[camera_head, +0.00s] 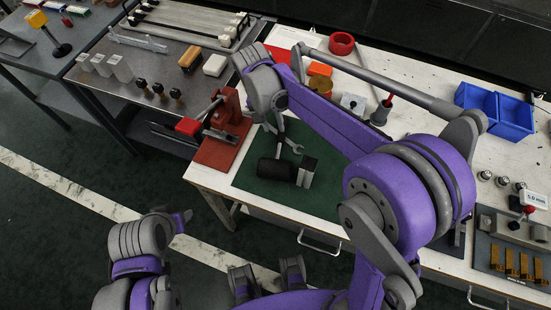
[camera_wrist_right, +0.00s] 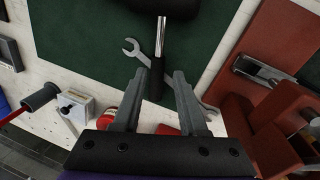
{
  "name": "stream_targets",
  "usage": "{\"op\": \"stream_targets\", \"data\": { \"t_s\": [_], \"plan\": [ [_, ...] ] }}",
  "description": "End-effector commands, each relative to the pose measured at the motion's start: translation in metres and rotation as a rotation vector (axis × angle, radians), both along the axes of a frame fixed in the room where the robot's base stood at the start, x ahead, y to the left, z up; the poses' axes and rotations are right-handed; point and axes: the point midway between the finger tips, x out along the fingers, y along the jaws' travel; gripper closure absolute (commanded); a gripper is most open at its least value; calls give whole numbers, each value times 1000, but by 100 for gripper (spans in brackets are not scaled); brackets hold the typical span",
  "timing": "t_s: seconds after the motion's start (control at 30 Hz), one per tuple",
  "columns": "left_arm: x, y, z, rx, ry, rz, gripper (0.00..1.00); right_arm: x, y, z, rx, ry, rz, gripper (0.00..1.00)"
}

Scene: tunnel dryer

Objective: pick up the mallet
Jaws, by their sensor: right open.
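The mallet (camera_head: 274,169) lies on the green mat, with its black head toward the front and its handle toward the back. In the right wrist view the mallet's chrome shaft (camera_wrist_right: 161,38) and black grip (camera_wrist_right: 155,82) show, and its dark head is cut off at the top edge. My right gripper (camera_wrist_right: 161,75) is open, its two fingers on either side of the grip, with gaps to both. Whether the fingers are down at the grip's height is hard to tell. In the head view my right wrist hides most of this gripper.
A wrench (camera_wrist_right: 136,50) lies beside and under the mallet handle. A red press (camera_head: 228,112) stands close on the left. A red tape roll (camera_head: 341,43), a grey-headed tool (camera_head: 379,114) and blue bins (camera_head: 494,109) are behind and to the right.

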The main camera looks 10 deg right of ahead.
Motion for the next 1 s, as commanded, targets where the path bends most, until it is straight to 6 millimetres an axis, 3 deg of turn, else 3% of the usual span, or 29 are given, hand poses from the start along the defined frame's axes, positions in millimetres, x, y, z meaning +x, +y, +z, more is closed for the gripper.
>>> {"op": "stream_targets", "data": {
  "t_s": [0.1,0.37,0.63,0.93,1.0],
  "plan": [
    [-1,0,-3,0,1,0,50,-1,-4,-20,0,0,-1,58],
    [-1,0,-3,0,1,0,50,0,-9,-41,0,0,-2,58],
    [-1,0,-4,0,2,0,50,4,-20,-78,0,0,-1,58],
    [-1,0,-5,0,2,0,50,3,-21,-84,0,0,-1,58],
    [-1,0,-5,0,2,0,50,3,-21,-84,0,0,-1,67]
  ]
}}
